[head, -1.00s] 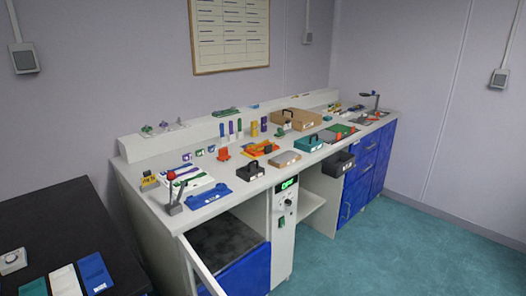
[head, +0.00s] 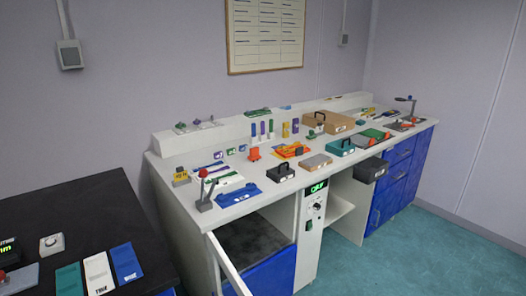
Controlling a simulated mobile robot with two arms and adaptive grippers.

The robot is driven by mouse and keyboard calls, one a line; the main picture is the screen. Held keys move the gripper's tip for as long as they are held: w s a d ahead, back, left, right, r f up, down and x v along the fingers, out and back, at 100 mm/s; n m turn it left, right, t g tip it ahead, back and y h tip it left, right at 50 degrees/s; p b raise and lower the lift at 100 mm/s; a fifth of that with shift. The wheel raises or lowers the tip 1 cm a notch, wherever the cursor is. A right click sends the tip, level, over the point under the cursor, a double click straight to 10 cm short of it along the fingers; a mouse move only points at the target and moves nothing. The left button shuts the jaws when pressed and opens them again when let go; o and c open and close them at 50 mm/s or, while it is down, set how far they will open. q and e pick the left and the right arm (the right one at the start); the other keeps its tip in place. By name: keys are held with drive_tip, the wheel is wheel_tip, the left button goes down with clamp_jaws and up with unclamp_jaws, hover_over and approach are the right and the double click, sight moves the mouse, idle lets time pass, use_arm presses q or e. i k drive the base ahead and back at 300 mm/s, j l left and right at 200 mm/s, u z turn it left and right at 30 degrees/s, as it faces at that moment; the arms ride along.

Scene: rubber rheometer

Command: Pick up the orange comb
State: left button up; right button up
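I cannot single out an orange comb for certain at this distance. A flat orange-and-yellow item (head: 290,151) lies mid-bench on the white workbench (head: 222,222). A small upright orange-red piece (head: 254,154) stands to its left. More small orange-red bits (head: 372,142) show near the green item toward the right. Neither of my grippers is in the head view.
A black table (head: 70,228) with teal, white and blue strips (head: 97,273) is at the lower left. A cabinet door (head: 229,265) stands open below the bench. Black (head: 281,174) and teal (head: 341,147) cases sit along the front. Teal floor (head: 440,250) is clear at right.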

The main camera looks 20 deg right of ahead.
sight(299, 150)
drive_tip(key=i+l+u, duration=0.15)
drive_tip(key=l+u, duration=0.15)
drive_tip(key=i+l+u, duration=0.25)
drive_tip(key=l, duration=0.15)
drive_tip(key=l+u, duration=0.3)
drive_tip(key=k+l, duration=0.05)
